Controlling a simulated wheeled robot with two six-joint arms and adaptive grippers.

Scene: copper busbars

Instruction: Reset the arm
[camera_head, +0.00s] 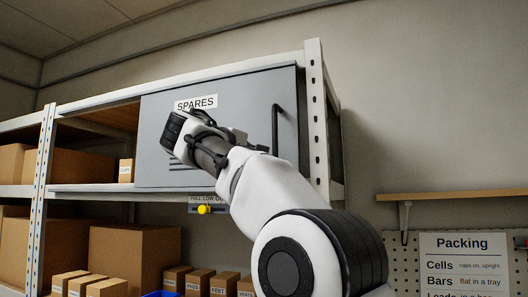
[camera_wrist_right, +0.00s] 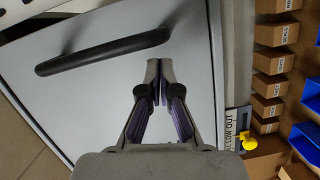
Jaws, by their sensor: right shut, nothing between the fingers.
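My right arm (camera_head: 285,200) reaches up from the lower right in the head view, in front of a grey cabinet door (camera_head: 240,90) labelled SPARES. The door looks closed, with a black upright bar handle (camera_head: 277,130) near its right edge. In the right wrist view my right gripper (camera_wrist_right: 160,68) is shut and empty, its fingertips together in front of the grey door (camera_wrist_right: 150,18). The black handle (camera_wrist_right: 100,52) lies to the left of the fingertips, apart from them. In the head view my wrist hides the fingers. My left gripper is not in view.
The cabinet sits on a metal shelf rack (camera_head: 318,110) with cardboard boxes (camera_head: 135,255) below and left. A yellow knob (camera_head: 203,209) hangs under the shelf. Small boxes (camera_wrist_right: 270,85) and blue bins (camera_wrist_right: 305,140) show at the right of the wrist view. A wooden wall shelf (camera_head: 450,196) stands right.

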